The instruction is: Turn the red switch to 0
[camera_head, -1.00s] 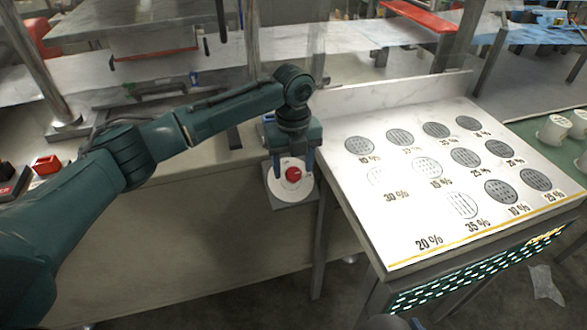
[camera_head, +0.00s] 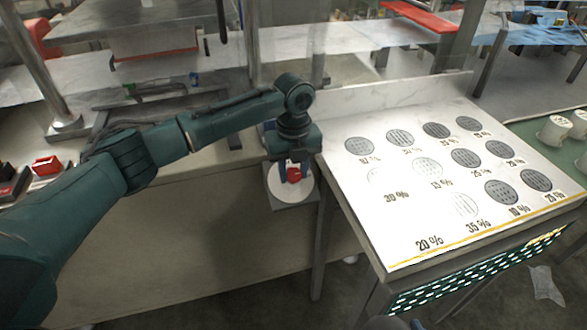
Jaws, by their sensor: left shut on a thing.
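The red switch (camera_head: 294,175) is a round red knob on a white disc (camera_head: 284,195) set on a grey plate at the front of the counter. My left gripper (camera_head: 294,171) reaches down from above and is shut on the red switch, its fingers on either side of the knob. The 0 mark and the knob's pointing direction are too small to make out.
A white slanted panel (camera_head: 410,235) with round grilles and percent labels stands close on the right. Red-topped boxes (camera_head: 46,164) sit at the far left of the counter (camera_head: 150,270). A metal post (camera_head: 40,75) rises at the left.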

